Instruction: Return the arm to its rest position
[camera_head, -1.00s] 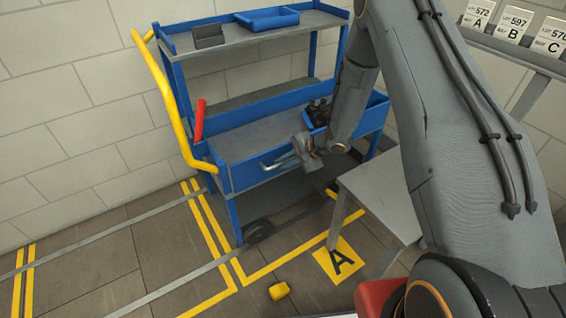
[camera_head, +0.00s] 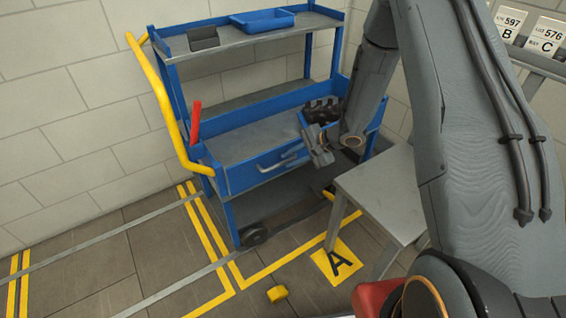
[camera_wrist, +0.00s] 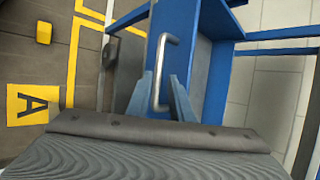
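My arm (camera_head: 440,110) reaches from the lower right toward the blue cart. My gripper (camera_head: 320,150) hangs in front of the cart, to the right of the metal drawer handle (camera_head: 280,160). In the wrist view my gripper (camera_wrist: 161,88) has its two fingers spread, and the drawer handle (camera_wrist: 163,48) appears beyond and between them. The gripper looks empty and apart from the handle. The drawer front (camera_head: 250,173) looks level with the cart's front.
The cart has a yellow push bar (camera_head: 160,85), a red upright grip (camera_head: 195,122), and a blue tray (camera_head: 263,20) on top. A grey table (camera_head: 375,190) stands close under my arm. A yellow block (camera_head: 277,294) lies on the floor.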

